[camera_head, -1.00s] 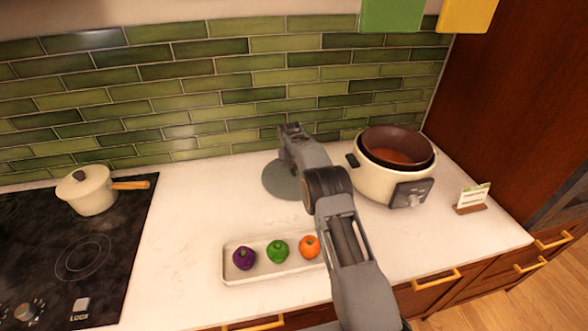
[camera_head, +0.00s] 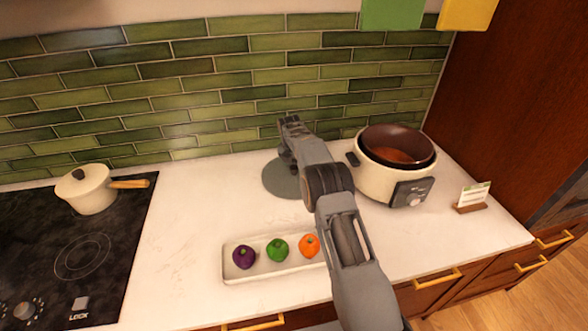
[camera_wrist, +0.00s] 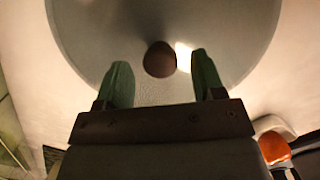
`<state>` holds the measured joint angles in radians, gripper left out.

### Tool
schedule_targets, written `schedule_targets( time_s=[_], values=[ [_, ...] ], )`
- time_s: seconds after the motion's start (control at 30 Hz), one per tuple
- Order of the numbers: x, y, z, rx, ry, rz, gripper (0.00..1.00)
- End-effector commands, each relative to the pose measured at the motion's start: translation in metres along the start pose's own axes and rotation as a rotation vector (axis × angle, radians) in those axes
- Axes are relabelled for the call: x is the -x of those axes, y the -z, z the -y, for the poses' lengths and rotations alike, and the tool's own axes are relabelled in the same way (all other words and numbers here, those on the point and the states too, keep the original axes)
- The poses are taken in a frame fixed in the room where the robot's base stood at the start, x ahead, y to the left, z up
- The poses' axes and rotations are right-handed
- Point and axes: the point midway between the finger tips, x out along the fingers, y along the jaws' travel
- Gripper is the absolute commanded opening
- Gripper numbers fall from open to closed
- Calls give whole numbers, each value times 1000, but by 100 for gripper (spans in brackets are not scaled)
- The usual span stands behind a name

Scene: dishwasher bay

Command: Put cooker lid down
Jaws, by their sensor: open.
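The cooker lid (camera_head: 279,182) is a grey-green round disc lying on the white counter, left of the cooker and partly hidden behind my arm. In the wrist view the lid (camera_wrist: 225,25) fills the upper middle, with a round dark brown knob (camera_wrist: 160,59) at its centre. My gripper (camera_wrist: 162,80) is open, its two green fingers apart, with the knob between and slightly beyond the fingertips. In the head view my gripper (camera_head: 287,130) is above the lid. The cream cooker (camera_head: 372,184) stands open, its brown inner pot (camera_head: 398,146) showing.
A white tray (camera_head: 247,277) with a purple, a green and an orange vegetable lies in front of the lid. A small card stand (camera_head: 472,197) is right of the cooker. A cream pot (camera_head: 91,193) sits on the black hob (camera_head: 75,250). The counter's left middle is clear.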

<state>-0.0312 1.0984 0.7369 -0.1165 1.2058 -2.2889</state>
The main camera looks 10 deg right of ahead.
Motion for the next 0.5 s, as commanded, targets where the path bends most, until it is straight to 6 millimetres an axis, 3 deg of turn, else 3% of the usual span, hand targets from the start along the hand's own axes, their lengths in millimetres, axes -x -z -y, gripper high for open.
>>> schedule_targets(
  time_s=[0.3, 0.5],
  values=[
    [62, 0, -1, 1, -3, 2, 63],
    [87, 0, 0, 1, -1, 1, 63]
  ],
)
